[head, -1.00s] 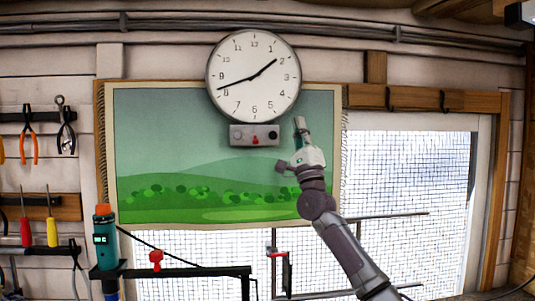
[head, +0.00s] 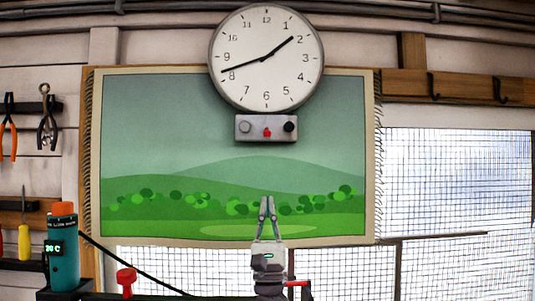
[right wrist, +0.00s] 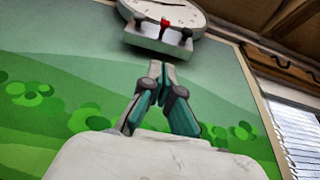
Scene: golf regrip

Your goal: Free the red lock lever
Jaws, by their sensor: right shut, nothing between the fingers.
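The red lock lever (head: 267,132) is small and sits in the middle of a grey box (head: 253,137) under the round wall clock (head: 267,58). A pale knob is on its left and a black knob (head: 289,127) on its right. The lever also shows in the right wrist view (right wrist: 165,25), standing out from the box. My right gripper (head: 267,200) points up, well below the box, in front of the landscape hanging. Its fingertips meet and hold nothing; they also show in the right wrist view (right wrist: 160,66). My left gripper is out of view.
The landscape hanging (head: 180,110) covers the wall behind the gripper. A teal bottle with an orange cap (head: 63,250) and a red knob-like object (head: 126,278) stand at lower left. Pliers (head: 47,125) hang at far left. A mesh window (head: 450,210) is on the right.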

